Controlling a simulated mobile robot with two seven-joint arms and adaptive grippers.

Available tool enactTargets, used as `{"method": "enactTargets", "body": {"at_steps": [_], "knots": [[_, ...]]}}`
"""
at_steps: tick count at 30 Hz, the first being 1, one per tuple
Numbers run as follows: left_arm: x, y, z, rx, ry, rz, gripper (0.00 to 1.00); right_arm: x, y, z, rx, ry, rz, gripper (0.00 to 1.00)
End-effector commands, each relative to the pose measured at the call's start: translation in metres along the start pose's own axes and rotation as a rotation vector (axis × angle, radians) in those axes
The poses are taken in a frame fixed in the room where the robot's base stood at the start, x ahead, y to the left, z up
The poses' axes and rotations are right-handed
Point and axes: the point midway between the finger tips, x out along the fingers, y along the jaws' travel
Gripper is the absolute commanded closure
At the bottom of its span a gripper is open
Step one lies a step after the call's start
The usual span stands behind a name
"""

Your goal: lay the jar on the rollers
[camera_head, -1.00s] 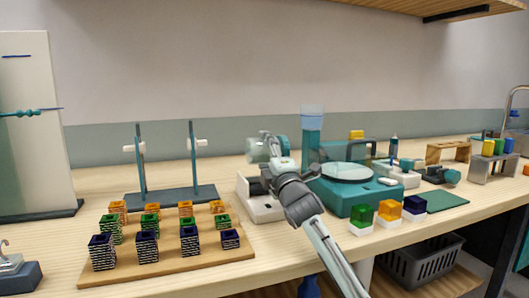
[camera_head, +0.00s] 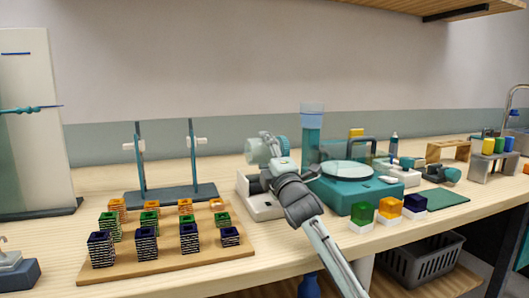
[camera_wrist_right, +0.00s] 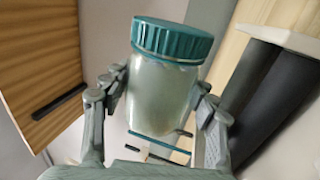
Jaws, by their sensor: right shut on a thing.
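The jar (camera_head: 256,151) is clear with a ribbed teal lid (camera_head: 281,145). My right gripper (camera_head: 268,150) is shut on the jar. In the right wrist view, the jar (camera_wrist_right: 160,95) sits between the two fingers (camera_wrist_right: 160,100), which press its sides below the lid. Two dark rollers (camera_wrist_right: 262,85) show to its right, apart from the jar. In the head view my arm hides much of the roller unit. My left gripper is not in view.
A wooden board (camera_head: 180,255) with several coloured, striped blocks lies left of the roller unit. A two-post stand (camera_head: 170,195) is behind it. A teal machine (camera_head: 345,195) with a tall column (camera_head: 311,135) stands close on the right. A shelf (camera_head: 420,8) is overhead.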

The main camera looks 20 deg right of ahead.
Motion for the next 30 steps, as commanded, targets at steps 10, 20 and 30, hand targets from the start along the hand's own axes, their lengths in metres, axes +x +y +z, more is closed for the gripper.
{"method": "enactTargets", "body": {"at_steps": [10,20,30], "knots": [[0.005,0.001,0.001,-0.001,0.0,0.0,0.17,-0.003,-0.009,0.0,0.0,0.0,0.002,0.83],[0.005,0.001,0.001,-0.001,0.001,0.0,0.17,-0.003,-0.011,0.0,0.0,0.0,-0.002,0.19],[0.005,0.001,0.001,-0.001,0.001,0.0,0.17,-0.003,-0.017,0.0,0.001,-0.001,-0.013,0.17]]}}
